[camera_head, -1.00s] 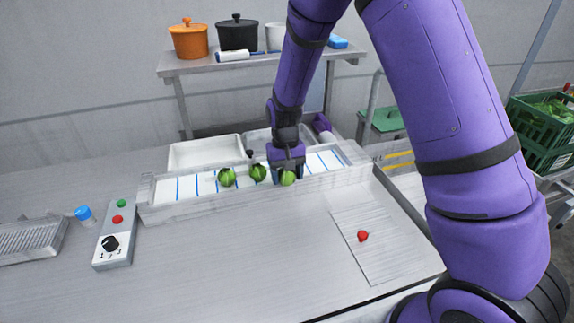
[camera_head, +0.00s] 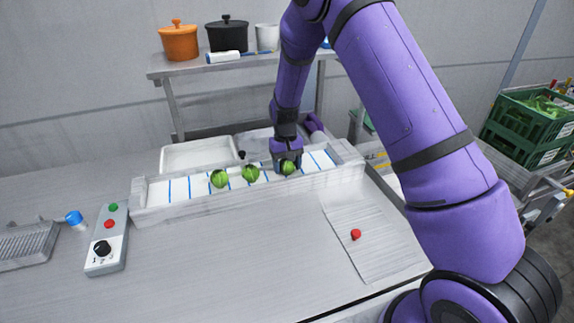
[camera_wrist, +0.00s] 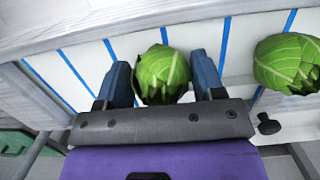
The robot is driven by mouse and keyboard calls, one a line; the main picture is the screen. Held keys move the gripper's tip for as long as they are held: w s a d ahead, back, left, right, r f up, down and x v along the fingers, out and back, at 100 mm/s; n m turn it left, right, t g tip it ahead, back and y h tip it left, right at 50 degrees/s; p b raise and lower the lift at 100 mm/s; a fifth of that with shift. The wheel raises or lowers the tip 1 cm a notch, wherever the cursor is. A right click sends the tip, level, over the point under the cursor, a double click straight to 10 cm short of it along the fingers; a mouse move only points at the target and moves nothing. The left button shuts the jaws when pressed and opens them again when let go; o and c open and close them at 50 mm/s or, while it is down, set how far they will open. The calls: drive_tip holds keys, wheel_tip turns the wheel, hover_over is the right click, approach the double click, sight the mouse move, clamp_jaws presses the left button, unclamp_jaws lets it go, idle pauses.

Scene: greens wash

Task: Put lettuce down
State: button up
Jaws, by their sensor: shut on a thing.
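My gripper (camera_head: 287,166) is down at the white trough with blue stripes (camera_head: 158,190), toward its right part. A round green lettuce (camera_wrist: 162,75) sits between the two blue fingers in the wrist view, and the jaws are shut on it. The same lettuce (camera_head: 288,168) shows under my gripper in the head view. Two more lettuces, one nearer (camera_head: 250,173) and one farther left (camera_head: 219,179), rest in the trough. Whether the held lettuce touches the trough floor I cannot tell.
A control box (camera_head: 107,240) with buttons and a knob stands at the left, beside a blue-capped bottle (camera_head: 74,220). A small red object (camera_head: 356,234) lies on the ribbed area at the right. The front of the counter is clear. Pots stand on a shelf (camera_head: 210,64) behind.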

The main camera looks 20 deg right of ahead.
drive_tip(key=shift+f, duration=0.15)
drive_tip(key=o, duration=0.9)
drive_tip(key=shift+o, duration=0.2)
